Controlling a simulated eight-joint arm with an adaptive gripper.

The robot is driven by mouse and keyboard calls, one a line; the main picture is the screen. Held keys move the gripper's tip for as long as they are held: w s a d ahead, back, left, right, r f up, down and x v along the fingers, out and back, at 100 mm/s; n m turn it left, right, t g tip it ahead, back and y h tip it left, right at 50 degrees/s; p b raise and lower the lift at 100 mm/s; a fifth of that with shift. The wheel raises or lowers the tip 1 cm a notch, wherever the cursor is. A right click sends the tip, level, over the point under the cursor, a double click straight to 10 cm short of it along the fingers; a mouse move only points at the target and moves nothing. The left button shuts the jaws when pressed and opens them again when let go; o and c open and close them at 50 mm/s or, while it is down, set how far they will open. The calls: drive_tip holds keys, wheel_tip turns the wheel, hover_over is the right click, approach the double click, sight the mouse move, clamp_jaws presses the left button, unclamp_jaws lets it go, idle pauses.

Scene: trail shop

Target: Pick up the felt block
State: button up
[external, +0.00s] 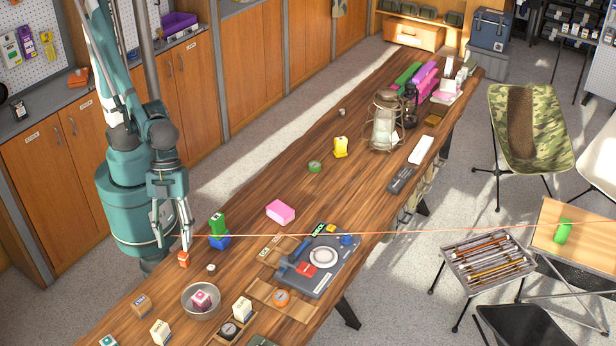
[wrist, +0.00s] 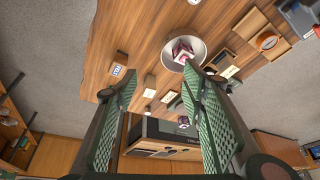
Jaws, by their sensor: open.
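My gripper (external: 172,236) hangs above the near left edge of the table, open and empty; its two green padded fingers spread wide in the wrist view (wrist: 160,88). A plain pink block (external: 280,211) lies on the table to the right of my gripper. A crimson and white cube (external: 201,298) sits in a metal bowl (external: 187,309); the cube also shows in the wrist view (wrist: 182,51), beyond the fingertips. A tan block with a blue label (external: 141,305) stands left of the bowl.
A small orange block (external: 183,259) and a green piece on a blue base (external: 218,228) stand near my gripper. White labelled boxes (external: 160,332) stand around the bowl. A grey device (external: 318,262) lies to the right. A lantern (external: 384,125) stands farther back.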

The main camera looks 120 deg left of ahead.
sight(141, 300)
drive_tip(key=s+d+f+m+g, duration=0.1)
drive_tip(key=s+d+f+m, duration=0.1)
drive_tip(key=d+f, duration=0.3)
drive_tip(key=s+d+f+m+g+b, duration=0.1)
drive_tip(key=s+d+f+m+g, duration=0.1)
drive_tip(key=d+f+m, duration=0.2)
drive_tip(key=shift+d+f+h, duration=0.4)
drive_tip(key=shift+d+f, duration=0.25)
drive_tip(key=shift+d, duration=1.05)
drive_tip(key=shift+f, duration=0.1)
drive_tip(key=shift+b+x, duration=0.35)
drive_tip(key=shift+x, duration=0.9)
drive_tip(key=shift+b+x, duration=0.7)
drive_tip(key=shift+x, duration=1.85)
drive_tip(key=shift+w+d, duration=0.1)
drive_tip(key=c, duration=0.9)
